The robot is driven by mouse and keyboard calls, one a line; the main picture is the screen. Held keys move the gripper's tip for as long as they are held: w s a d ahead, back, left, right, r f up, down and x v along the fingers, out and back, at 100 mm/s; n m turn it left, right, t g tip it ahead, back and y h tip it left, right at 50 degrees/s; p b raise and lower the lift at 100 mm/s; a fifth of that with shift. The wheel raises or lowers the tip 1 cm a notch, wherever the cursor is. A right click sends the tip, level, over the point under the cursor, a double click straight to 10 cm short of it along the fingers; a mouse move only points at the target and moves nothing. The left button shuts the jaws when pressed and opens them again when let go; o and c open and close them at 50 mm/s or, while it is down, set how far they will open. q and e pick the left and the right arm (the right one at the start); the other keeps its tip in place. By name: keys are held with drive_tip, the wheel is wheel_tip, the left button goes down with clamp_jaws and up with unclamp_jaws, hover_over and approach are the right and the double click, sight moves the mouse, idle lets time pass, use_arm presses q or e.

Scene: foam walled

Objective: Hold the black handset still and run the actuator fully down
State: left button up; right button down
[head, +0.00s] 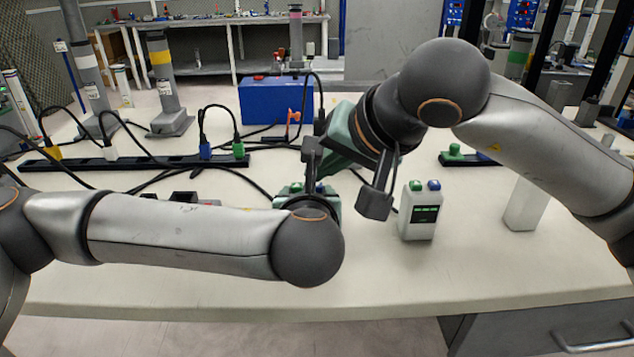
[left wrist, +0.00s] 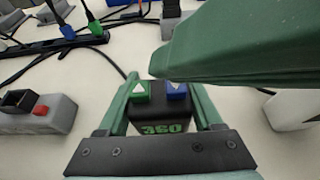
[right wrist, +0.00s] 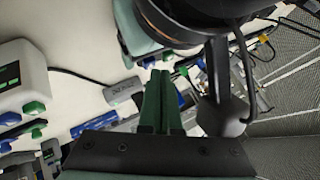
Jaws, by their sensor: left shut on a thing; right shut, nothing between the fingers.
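The black handset (left wrist: 175,128) stands between the green fingers of my left gripper (left wrist: 163,112), which is shut on it. It has a green button (left wrist: 138,91) with an up arrow, a blue button (left wrist: 177,91) and green digits on its front. In the head view my left gripper (head: 308,197) and arm mostly hide it. My right gripper (head: 335,160) is shut and empty; its green fingers also show in the right wrist view (right wrist: 160,80). In the left wrist view it hangs just above the blue button; I cannot tell whether it touches.
A white handset (head: 418,222) with green and blue buttons stands right of my grippers. A white block (head: 525,205) is farther right. Behind are a blue box (head: 262,101), a power strip (head: 180,161) with cables, and banded columns (head: 165,85). The front table edge is clear.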

drive_tip(key=shift+s+f, duration=0.1)
drive_tip(key=shift+f, duration=0.85)
idle(0.6)
drive_tip(key=shift+d, duration=0.1)
idle(4.7)
drive_tip(key=shift+r, duration=0.15)
drive_tip(key=shift+w+r, duration=0.25)
drive_tip(key=shift+r, duration=0.5)
drive_tip(key=shift+s+r, duration=0.1)
drive_tip(key=shift+r, duration=2.5)
